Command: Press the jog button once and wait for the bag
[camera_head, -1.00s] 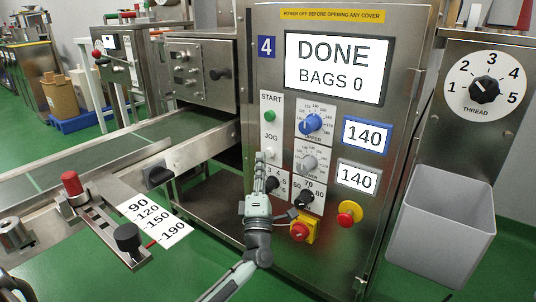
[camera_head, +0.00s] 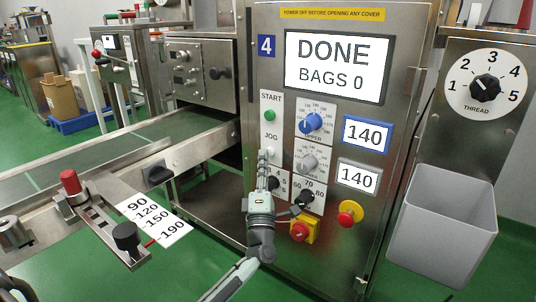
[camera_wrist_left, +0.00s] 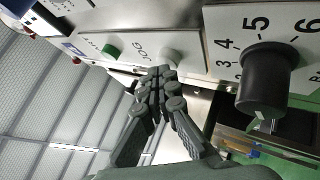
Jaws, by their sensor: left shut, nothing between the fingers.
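The control panel (camera_head: 334,170) carries a white JOG button (camera_head: 272,151) below the green START button (camera_head: 269,115). My left gripper (camera_head: 263,153) is shut and empty, with its fingertips at the JOG button and partly covering it. In the left wrist view, the closed fingertips (camera_wrist_left: 161,72) point at the pale JOG button (camera_wrist_left: 170,54) beside its label; whether they touch it I cannot tell. The screen (camera_head: 335,66) reads "DONE, BAGS 0". My right gripper is not in view.
A black knob (camera_wrist_left: 268,80) stands out close to the fingers. A red-and-yellow switch (camera_head: 302,230) and a red stop button (camera_head: 350,213) lie to the right of my arm. A grey bin (camera_head: 440,235) hangs at the right, and a conveyor (camera_head: 120,160) runs at the left.

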